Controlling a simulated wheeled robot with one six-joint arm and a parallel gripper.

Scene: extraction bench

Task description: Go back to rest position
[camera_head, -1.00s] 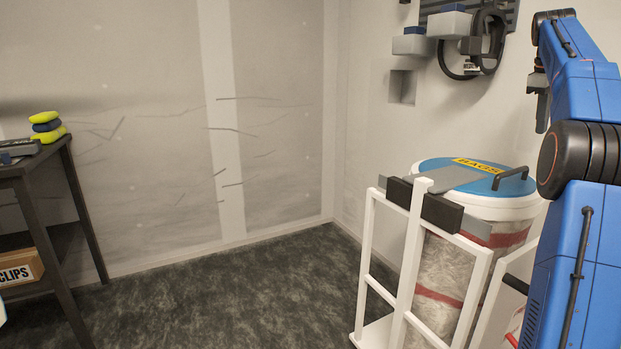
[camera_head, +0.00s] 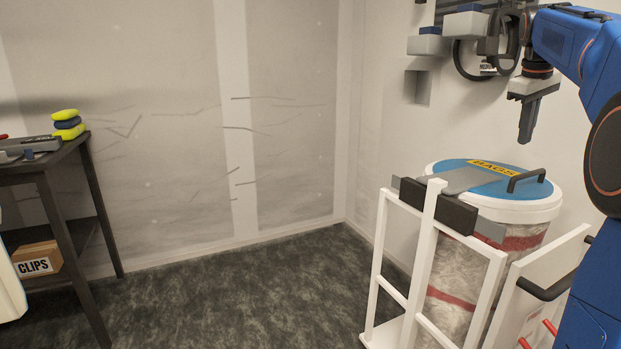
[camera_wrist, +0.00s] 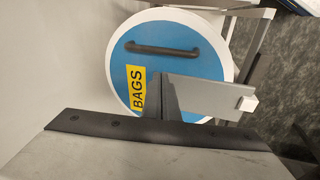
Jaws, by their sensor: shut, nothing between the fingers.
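My gripper (camera_head: 527,118) hangs pointing down at the upper right in the head view, in front of the pale wall. Its fingers are shut with nothing between them. It is above the blue lid (camera_head: 492,180) of the bag drum, apart from it. The lid has a yellow BAGS label and a dark handle. In the wrist view the lid (camera_wrist: 200,62) is below, and the front of my gripper (camera_wrist: 160,128) covers the lower part of the picture.
A white frame (camera_head: 428,250) holds the drum (camera_head: 455,270). Grey boxes and a dark hose (camera_head: 468,62) are on the wall beside my gripper. The floor between is clear.

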